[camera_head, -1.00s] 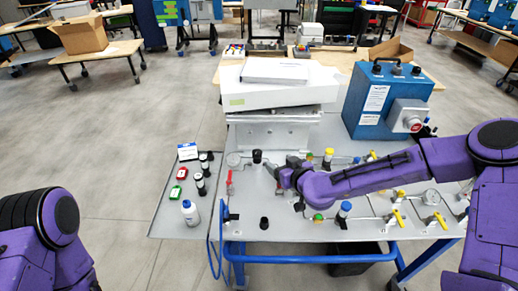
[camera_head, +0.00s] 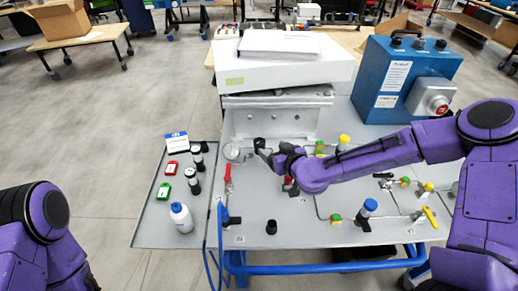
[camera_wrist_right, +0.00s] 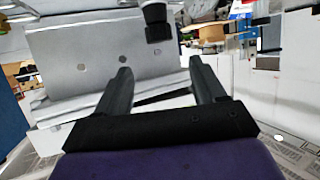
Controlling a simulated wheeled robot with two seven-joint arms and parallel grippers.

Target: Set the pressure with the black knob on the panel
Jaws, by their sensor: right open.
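The black knob (camera_head: 259,144) stands upright on the grey panel (camera_head: 300,232), just right of a round gauge (camera_head: 232,152). My right gripper (camera_head: 266,155) reaches in from the right, close beside the knob, with its fingers towards it. In the right wrist view a black knob (camera_wrist_right: 156,24) shows at the top, beyond the tips of the open, empty gripper (camera_wrist_right: 160,68). I cannot tell from these views whether a fingertip touches it. My left gripper is out of view; only part of the left arm shows.
A red-handled valve (camera_head: 228,175) and another black knob (camera_head: 271,227) are on the panel. A white box (camera_head: 285,72) and a blue box (camera_head: 400,80) stand behind.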

